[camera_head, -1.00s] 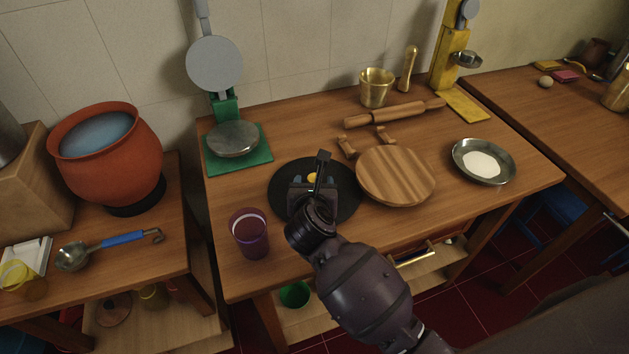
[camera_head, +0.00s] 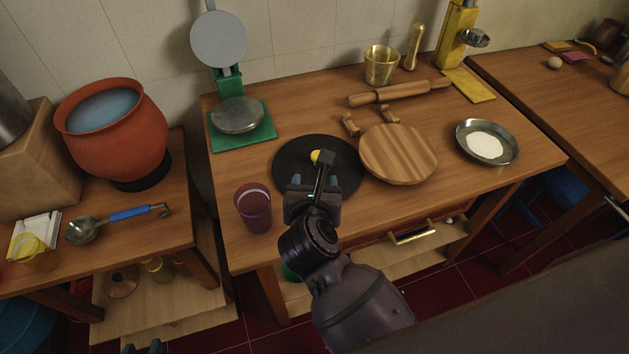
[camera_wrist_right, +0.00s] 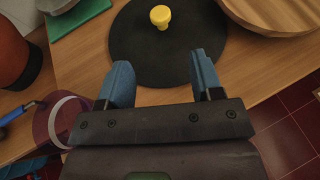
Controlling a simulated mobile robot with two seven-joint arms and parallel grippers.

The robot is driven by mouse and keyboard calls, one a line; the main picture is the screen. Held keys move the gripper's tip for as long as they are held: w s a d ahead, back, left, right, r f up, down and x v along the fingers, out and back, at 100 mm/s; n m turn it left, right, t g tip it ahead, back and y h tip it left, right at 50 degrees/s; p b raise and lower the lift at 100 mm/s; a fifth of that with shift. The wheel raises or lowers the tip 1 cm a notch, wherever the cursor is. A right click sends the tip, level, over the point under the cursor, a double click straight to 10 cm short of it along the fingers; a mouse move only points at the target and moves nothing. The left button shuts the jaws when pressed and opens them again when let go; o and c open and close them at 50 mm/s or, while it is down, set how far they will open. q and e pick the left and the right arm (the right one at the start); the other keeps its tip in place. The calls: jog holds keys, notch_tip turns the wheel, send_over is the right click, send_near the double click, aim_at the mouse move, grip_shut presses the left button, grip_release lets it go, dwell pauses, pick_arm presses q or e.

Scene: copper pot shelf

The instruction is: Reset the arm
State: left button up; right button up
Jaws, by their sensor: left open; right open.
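My right gripper (camera_head: 314,184) is open and empty, above the near edge of a round black plate (camera_head: 290,160) with a yellow knob (camera_head: 316,157). The right wrist view shows its two blue fingers (camera_wrist_right: 160,66) spread apart, with the yellow knob (camera_wrist_right: 160,16) beyond them on the black plate (camera_wrist_right: 150,65). Nothing is between the fingers. Only the fingertips of my left gripper (camera_head: 142,347) show, at the bottom left edge of the head view, apart from each other; the rest of that arm is out of view.
A purple cup (camera_head: 254,210) stands left of my right gripper. A round wooden board (camera_head: 398,154) lies to its right, with a rolling pin (camera_head: 400,93) behind. A green-based press (camera_head: 240,120) stands at the back left. A plate of flour (camera_head: 486,143) is farther right.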

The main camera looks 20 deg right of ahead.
jog(key=s+d+r+n+t+y, duration=0.15)
jog(key=r+n+t+y, duration=0.3)
jog(key=n, duration=0.55)
jog(key=s+r+n+t+y, duration=0.2)
jog(key=r+n+t+y, duration=0.3)
jog(key=n, duration=0.4)
jog(key=s+d+f+n+g+y, duration=0.1)
jog(key=s+f+n+g, duration=0.5)
jog(key=n, duration=0.4)
jog(key=s+d+f+n+g, duration=0.2)
jog(key=s+f+n+g, duration=0.3)
jog(key=f+n+g, duration=0.3)
jog(key=s+d+f+n+g+h, duration=0.3)
jog(key=s+d+g+h, duration=0.35)
jog(key=s+d, duration=0.45)
jog(key=w+f+n+t, duration=0.1)
jog(key=w+f+t, duration=0.8)
jog(key=shift+a+y, duration=0.15)
jog(key=shift+y, duration=0.25)
